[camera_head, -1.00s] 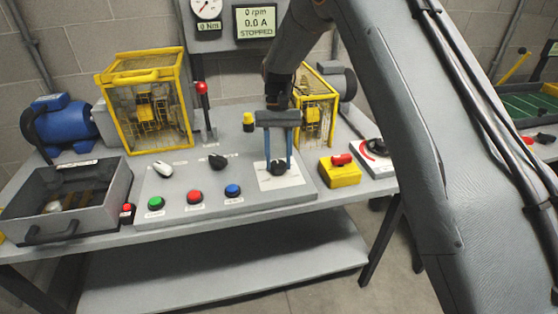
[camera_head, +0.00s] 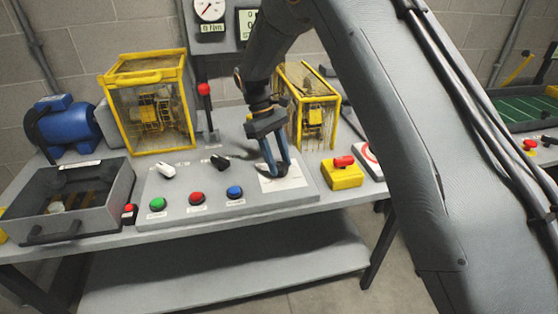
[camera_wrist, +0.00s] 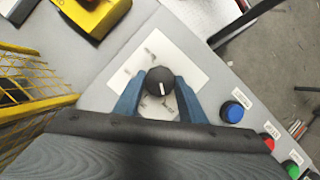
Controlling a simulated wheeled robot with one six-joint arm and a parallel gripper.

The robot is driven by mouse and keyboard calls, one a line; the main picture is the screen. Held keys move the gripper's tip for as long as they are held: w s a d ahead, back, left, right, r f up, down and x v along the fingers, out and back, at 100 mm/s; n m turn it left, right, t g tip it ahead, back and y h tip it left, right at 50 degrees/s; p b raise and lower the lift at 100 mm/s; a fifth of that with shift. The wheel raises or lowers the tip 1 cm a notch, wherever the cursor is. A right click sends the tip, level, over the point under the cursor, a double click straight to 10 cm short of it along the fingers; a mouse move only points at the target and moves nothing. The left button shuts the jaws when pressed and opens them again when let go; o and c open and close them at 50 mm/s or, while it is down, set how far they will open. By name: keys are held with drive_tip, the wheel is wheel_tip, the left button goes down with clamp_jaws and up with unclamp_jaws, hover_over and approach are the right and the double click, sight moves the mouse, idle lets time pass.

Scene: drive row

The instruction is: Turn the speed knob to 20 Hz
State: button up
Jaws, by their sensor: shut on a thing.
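The speed knob (camera_wrist: 160,80) is a round black knob with a white pointer line, on a white dial plate (camera_wrist: 195,60) on the grey sloped panel. In the wrist view the pointer aims toward the bottom, slightly right. The plate's printed marks are too blurred to read. My gripper (camera_wrist: 158,97) has its two blue fingers shut on the knob, one on each side. In the head view my gripper (camera_head: 275,172) reaches down to the dial plate (camera_head: 290,180) and mostly hides the knob.
Green (camera_head: 157,204), red (camera_head: 196,198) and blue (camera_head: 234,192) buttons line the panel's front. A white selector (camera_head: 167,171) and black selector (camera_head: 220,161) sit behind them. A yellow box with a red switch (camera_head: 342,175) stands to the right. A yellow cage (camera_head: 305,115) stands behind my gripper.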

drive_tip(key=shift+n, duration=0.5)
drive_tip(key=o, duration=1.1)
drive_tip(key=shift+c, duration=0.2)
drive_tip(key=shift+r, duration=0.1)
drive_tip(key=b+v, duration=0.1)
drive_tip(key=v, duration=0.6)
drive_tip(key=shift+a+r+b, duration=0.25)
drive_tip(key=shift+b, duration=0.15)
